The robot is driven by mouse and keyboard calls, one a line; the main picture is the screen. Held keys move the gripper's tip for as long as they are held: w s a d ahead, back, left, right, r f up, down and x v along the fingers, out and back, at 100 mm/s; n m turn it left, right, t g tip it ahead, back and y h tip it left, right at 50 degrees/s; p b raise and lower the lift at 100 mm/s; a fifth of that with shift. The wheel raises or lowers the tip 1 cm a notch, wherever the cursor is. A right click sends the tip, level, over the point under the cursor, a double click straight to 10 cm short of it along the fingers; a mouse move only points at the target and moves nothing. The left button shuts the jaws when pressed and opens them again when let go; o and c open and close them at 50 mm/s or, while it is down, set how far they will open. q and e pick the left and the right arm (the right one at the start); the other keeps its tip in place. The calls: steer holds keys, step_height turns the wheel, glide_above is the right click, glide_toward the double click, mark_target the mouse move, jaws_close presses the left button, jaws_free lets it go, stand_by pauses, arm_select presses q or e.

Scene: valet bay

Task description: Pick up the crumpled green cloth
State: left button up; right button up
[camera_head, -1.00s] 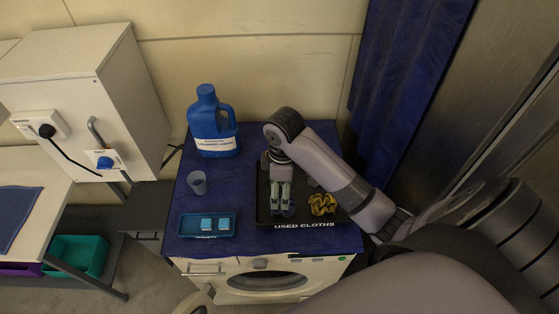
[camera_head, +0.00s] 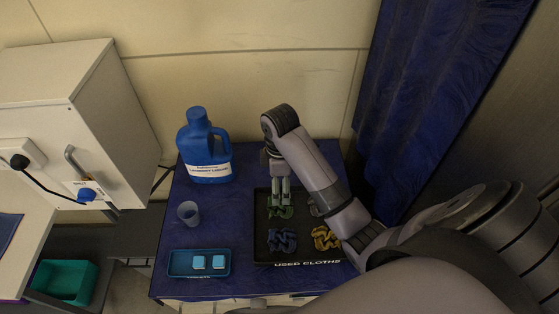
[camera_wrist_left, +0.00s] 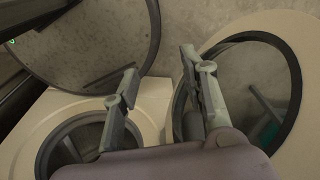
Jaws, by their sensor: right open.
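The crumpled green cloth (camera_head: 287,212) lies in the black tray (camera_head: 262,252) labelled "USED CLOTHS", in its left part behind a crumpled blue cloth (camera_head: 282,240). A crumpled yellow cloth (camera_head: 325,238) lies at the tray's front right. My right gripper (camera_head: 280,204) points down with its fingers open, over the green cloth and hiding part of it. I cannot tell whether the fingertips touch the cloth. My left gripper (camera_wrist_left: 165,95) shows only in the left wrist view, with its fingers apart and nothing between them.
A blue laundry jug (camera_head: 206,150), a grey cup (camera_head: 188,213) and a small blue tray (camera_head: 176,270) with two light blue blocks stand left on the blue-covered top. A curtain (camera_head: 425,90) hangs at right. Round machine doors (camera_wrist_left: 290,75) surround my left gripper.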

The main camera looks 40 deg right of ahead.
mark_target(280, 206)
step_height(280, 206, down, 3)
steer(key=shift+f, duration=0.1)
steer(key=f, duration=0.2)
steer(key=f+p, duration=0.1)
steer(key=shift+w+d+f, duration=0.15)
steer(key=shift+w+f, duration=0.1)
steer(key=shift+f, duration=0.25)
steer(key=shift+s+f+p, duration=0.1)
steer(key=shift+f+p, duration=0.35)
steer(key=shift+f, duration=0.05)
step_height(280, 206, down, 4)
steer(key=shift+r+p, duration=0.25)
steer(key=shift+p, duration=0.3)
steer(key=shift+f, duration=0.45)
arm_select(q)
steer(key=shift+w+d+r, duration=0.25)
steer(key=shift+w+r, duration=0.2)
steer(key=shift+r, duration=0.15)
steer(key=shift+w+d+r, duration=0.2)
steer(key=shift+w+r, duration=0.2)
steer(key=shift+r, duration=0.15)
arm_select(e)
steer(key=shift+c, duration=0.5)
arm_select(q)
steer(key=shift+a, duration=0.1)
arm_select(e)
steer(key=c, duration=1)
